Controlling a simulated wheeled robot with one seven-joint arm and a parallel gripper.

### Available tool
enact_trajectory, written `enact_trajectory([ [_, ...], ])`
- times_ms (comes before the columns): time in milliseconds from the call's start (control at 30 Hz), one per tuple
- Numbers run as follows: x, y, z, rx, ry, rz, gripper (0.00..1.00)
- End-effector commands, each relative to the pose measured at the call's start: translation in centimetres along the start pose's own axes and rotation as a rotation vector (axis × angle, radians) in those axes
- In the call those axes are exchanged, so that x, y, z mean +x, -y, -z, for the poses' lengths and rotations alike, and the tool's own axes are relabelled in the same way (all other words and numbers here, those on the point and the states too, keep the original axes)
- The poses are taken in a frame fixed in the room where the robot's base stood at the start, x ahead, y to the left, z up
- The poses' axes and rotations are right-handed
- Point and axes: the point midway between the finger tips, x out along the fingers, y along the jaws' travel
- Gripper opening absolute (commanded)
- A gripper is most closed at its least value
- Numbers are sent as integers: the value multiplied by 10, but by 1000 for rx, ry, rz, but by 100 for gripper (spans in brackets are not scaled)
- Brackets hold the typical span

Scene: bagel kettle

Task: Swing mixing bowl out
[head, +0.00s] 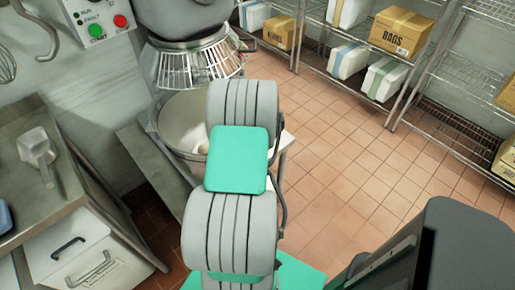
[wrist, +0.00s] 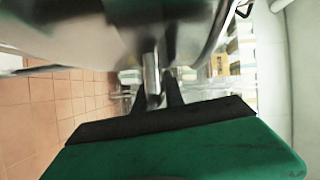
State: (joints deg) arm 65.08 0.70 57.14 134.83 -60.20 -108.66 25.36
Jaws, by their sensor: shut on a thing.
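The mixing bowl (head: 182,125) is a large pale metal bowl below the mixer's wire guard (head: 198,65). My arm covers its right side in the head view. In the wrist view the bowl's shiny curved metal (wrist: 95,35) fills the top, close above my gripper. My gripper (wrist: 161,80) is shut on a short upright metal bar, which looks like a handle of the bowl (wrist: 151,74). In the head view my gripper is hidden behind my arm.
A control box (head: 98,20) with a green and a red button is on the wall. A steel counter (head: 30,165) with a scoop (head: 37,152) stands at left. Wire shelves with boxes (head: 400,32) stand at the back right. The tiled floor (head: 345,150) between is clear.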

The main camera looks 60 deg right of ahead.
Motion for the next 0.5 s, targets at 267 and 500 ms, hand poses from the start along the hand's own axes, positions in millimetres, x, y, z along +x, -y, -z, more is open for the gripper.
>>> enact_trajectory([
  [267,-4,-8,-1,-6,7,-21,0],
  [500,-3,-6,-1,-4,5,-15,31],
])
